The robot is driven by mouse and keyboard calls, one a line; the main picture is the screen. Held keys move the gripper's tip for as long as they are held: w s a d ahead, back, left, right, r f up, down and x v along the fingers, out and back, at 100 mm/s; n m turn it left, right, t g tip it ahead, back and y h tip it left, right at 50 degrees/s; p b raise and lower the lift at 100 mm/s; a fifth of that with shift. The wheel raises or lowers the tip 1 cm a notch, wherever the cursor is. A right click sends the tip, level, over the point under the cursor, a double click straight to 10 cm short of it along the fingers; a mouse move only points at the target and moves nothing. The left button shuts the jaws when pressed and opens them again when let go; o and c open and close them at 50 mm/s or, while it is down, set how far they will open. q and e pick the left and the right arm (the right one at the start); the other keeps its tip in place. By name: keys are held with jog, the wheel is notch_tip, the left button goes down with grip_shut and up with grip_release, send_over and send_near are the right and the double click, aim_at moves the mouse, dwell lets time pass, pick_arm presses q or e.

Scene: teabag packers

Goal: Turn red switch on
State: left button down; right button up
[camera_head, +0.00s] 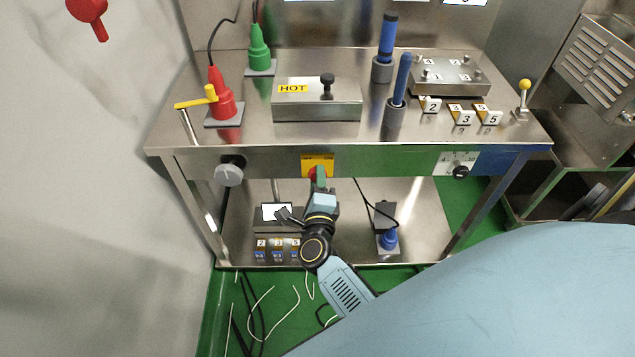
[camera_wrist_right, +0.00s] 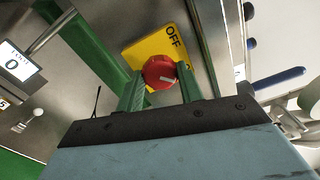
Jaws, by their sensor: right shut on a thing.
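The red switch (camera_head: 312,173) is a round knob on a yellow plate (camera_head: 318,160) on the front edge of the steel table. In the right wrist view the red knob (camera_wrist_right: 159,71) has a pale mark on its face, and the yellow plate (camera_wrist_right: 150,50) shows the word OFF. My right gripper (camera_head: 318,178) reaches up to the switch from below. In the wrist view its green fingers (camera_wrist_right: 158,84) stand on both sides of the knob, shut on it. The fingers partly cover the plate. My left gripper is not in view.
A grey round knob (camera_head: 229,171) is left of the switch, and a black dial (camera_head: 460,172) is far right on the front edge. A steel box marked HOT (camera_head: 316,100) stands on the table above the switch. A lower shelf (camera_head: 350,235) lies beneath.

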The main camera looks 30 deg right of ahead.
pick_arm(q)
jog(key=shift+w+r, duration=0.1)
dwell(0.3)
pick_arm(e)
jog(key=o, duration=1)
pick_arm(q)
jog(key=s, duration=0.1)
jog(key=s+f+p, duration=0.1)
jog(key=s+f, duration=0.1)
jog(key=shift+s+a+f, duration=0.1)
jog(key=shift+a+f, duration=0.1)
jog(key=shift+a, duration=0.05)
pick_arm(e)
jog(key=v, duration=1.3)
jog(key=shift+s, duration=0.2)
